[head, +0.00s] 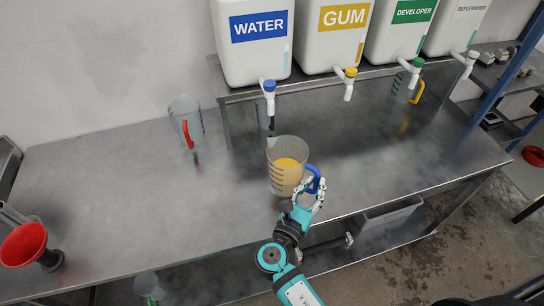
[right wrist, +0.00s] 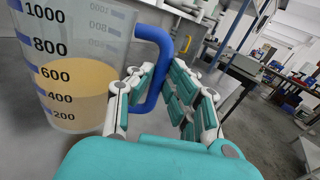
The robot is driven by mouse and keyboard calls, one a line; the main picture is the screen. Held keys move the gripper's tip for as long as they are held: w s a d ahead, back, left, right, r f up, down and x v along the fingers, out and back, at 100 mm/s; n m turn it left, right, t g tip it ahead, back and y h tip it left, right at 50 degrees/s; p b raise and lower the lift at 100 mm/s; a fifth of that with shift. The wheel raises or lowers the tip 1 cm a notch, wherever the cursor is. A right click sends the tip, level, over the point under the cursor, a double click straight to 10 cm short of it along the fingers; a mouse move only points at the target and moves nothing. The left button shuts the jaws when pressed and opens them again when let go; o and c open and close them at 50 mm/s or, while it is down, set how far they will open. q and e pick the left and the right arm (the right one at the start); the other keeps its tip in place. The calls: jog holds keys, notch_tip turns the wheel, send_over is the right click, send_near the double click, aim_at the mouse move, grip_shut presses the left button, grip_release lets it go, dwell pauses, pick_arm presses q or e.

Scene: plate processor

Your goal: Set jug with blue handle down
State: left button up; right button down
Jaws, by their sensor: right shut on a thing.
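The jug with the blue handle (head: 287,168) is at the middle of the steel bench in the head view, below the shelf of tanks. It holds yellow-orange liquid, up to a little above the 600 mark in the right wrist view (right wrist: 75,75). It looks upright; I cannot tell whether its base touches the bench. My right gripper (head: 311,190) is shut on its blue handle (right wrist: 155,65), at the jug's right side. In the right wrist view the gripper's fingers (right wrist: 155,92) lie on both sides of the handle. My left gripper is not in view.
A jug with a red handle (head: 186,122) stands to the left on the steel bench (head: 120,190). A jug with a yellow handle (head: 405,88) stands back right under the shelf. White tanks with taps, labelled WATER (head: 255,40) and GUM (head: 335,35), stand above. A red funnel (head: 23,245) is at far left.

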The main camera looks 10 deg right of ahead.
aim_at(295, 156)
jog(key=a+n+t+y, duration=0.1)
jog(key=a, duration=0.1)
jog(key=a+n+y, duration=0.1)
jog(key=a, duration=0.1)
jog(key=shift+a+f+t+y, duration=0.1)
jog(key=shift+a+t+y, duration=0.2)
jog(key=shift+t, duration=0.1)
jog(key=w+d+b, duration=0.1)
jog(key=w, duration=0.3)
jog(key=w+d+f+b, duration=0.1)
jog(key=w+d+b, duration=0.1)
jog(key=w, duration=0.3)
jog(key=w+d+b, duration=0.1)
jog(key=w, duration=0.4)
jog(key=shift+w+d+f, duration=0.15)
jog(key=shift+d+f, duration=0.1)
jog(key=shift+d, duration=0.05)
notch_tip(295, 156, down, 4)
jog(key=b, duration=0.4)
jog(key=shift+r, duration=0.2)
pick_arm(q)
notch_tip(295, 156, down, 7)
pick_arm(e)
jog(key=shift+r, duration=0.1)
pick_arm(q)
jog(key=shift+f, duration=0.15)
